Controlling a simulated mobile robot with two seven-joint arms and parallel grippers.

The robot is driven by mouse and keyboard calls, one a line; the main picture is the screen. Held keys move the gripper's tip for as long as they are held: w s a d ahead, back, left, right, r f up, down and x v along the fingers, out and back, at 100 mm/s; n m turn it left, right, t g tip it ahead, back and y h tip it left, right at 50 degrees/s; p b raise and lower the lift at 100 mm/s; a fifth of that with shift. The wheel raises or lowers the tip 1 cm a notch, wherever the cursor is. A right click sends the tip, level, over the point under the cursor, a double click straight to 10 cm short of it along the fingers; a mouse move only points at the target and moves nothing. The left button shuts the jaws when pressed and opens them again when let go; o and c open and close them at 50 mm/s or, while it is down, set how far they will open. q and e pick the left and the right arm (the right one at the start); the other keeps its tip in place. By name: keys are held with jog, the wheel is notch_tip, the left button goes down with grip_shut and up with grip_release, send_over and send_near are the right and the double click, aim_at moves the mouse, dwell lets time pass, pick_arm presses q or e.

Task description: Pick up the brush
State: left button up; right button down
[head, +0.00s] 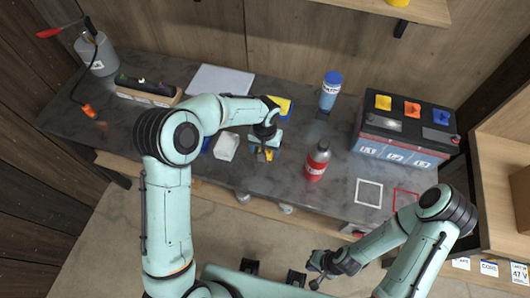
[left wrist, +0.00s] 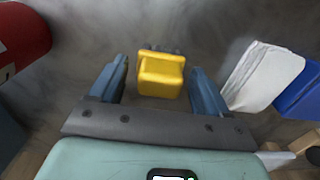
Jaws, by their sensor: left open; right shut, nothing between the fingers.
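A yellow block-like thing with a dark grey edge, which looks like the brush (left wrist: 160,75), stands on the dark worktop between the two fingers of my left gripper (left wrist: 161,82) in the left wrist view. The fingers are open, with a gap on each side of it. In the head view my left gripper (head: 262,152) is low over the middle of the worktop, and only a bit of yellow shows there. My right gripper (head: 316,274) is shut and empty, in front of the worktop at the bottom of the head view.
A blue-capped can (head: 329,92) and a battery (head: 403,130) stand further right. A white square outline (head: 369,193) is bare.

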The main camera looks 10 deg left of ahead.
pick_arm(q)
jog(key=shift+f, duration=0.35)
jog(key=c, duration=1)
jog(key=shift+r, duration=0.1)
